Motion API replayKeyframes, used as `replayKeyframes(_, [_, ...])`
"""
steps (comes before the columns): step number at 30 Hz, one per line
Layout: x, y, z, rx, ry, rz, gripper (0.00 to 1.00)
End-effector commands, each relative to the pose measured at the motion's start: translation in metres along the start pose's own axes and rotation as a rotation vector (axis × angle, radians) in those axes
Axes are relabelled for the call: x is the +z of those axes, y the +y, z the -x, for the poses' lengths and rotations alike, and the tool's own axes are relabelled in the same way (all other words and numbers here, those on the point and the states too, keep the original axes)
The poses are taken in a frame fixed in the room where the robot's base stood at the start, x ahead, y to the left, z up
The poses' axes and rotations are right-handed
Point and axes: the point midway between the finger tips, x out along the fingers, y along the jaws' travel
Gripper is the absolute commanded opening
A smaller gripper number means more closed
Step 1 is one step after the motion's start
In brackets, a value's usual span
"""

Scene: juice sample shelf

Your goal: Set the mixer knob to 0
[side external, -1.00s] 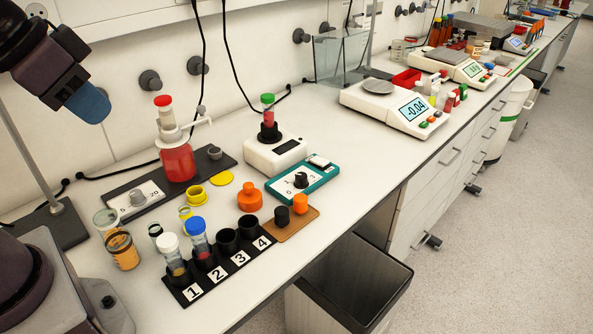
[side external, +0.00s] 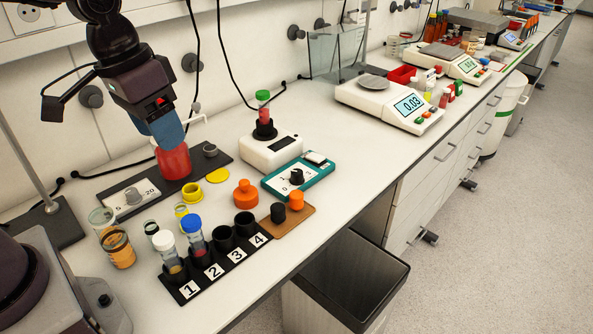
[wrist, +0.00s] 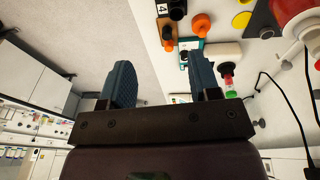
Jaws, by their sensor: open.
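The teal-edged control box (side external: 298,176) lies flat on the bench and carries a black knob (side external: 296,177) on a white face with small numbers. The knob's exact setting is too small to read. Behind it stands a white mixer (side external: 272,148) with a green-capped vial on top. My gripper (side external: 172,140) is in front of the red bottle, to the left of the control box and higher. In the wrist view my gripper (wrist: 162,82) is open with nothing between its blue fingers. The control box (wrist: 187,47) shows there, partly hidden by the right finger.
A red bottle (side external: 173,163) stands on a black base with a dial (side external: 133,196). A numbered black rack (side external: 215,263) holds tubes in front. An orange flask (side external: 245,194) and a brown board (side external: 287,220) lie near the control box. Bench to its right is clear.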

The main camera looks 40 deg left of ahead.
Motion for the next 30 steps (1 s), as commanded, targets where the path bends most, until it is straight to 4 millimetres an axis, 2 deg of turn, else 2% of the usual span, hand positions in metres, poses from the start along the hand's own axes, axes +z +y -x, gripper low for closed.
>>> replayKeyframes(1, [-0.014,0.001,-0.015,0.000,-0.032,0.018,0.57])
replayKeyframes(8, [-0.078,-0.001,-0.086,-0.042,-0.079,0.118,0.57])
replayKeyframes(15, [-0.143,-0.014,-0.166,-0.154,-0.012,0.191,0.57])
replayKeyframes(18, [-0.169,-0.020,-0.187,-0.189,0.050,0.209,0.57])
replayKeyframes(20, [-0.187,-0.023,-0.193,-0.200,0.100,0.221,0.57])
replayKeyframes(22, [-0.209,-0.025,-0.187,-0.194,0.175,0.241,0.57])
replayKeyframes(24, [-0.221,-0.021,-0.181,-0.176,0.223,0.254,0.57])
replayKeyframes(30, [-0.225,-0.027,-0.202,-0.177,0.231,0.262,0.57])
